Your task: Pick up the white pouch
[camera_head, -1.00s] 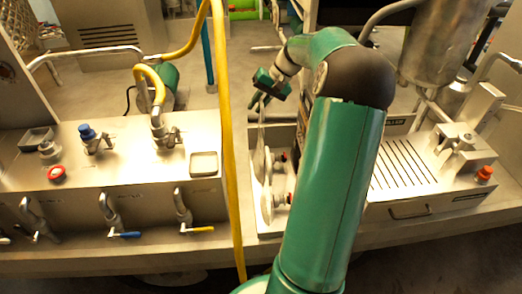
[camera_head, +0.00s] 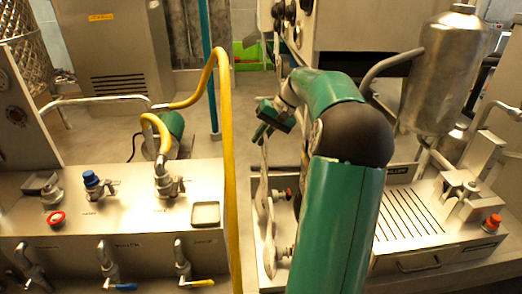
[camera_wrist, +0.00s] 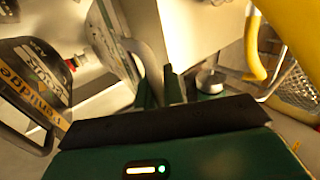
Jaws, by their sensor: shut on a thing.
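My gripper (camera_head: 266,124) is above the open metal tray at the middle of the head view, its fingers pointing down and left. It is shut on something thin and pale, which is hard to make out. A narrow pale strip (camera_head: 264,158) runs down below the fingers towards the tray, seen nearly edge-on. I cannot tell for sure that this strip is the white pouch. In the wrist view my gripper's green fingers (camera_wrist: 169,92) stand close together with a narrow greyish strip between them. No clear front face of a pouch shows in either view.
Pale round parts (camera_head: 270,252) and red-tipped fittings are in the tray. A yellow hose (camera_head: 229,150) rises just left of it. A steel bench with valves (camera_head: 120,215) stands left. A slotted drain box (camera_head: 410,222) and steel tank (camera_head: 440,75) stand right.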

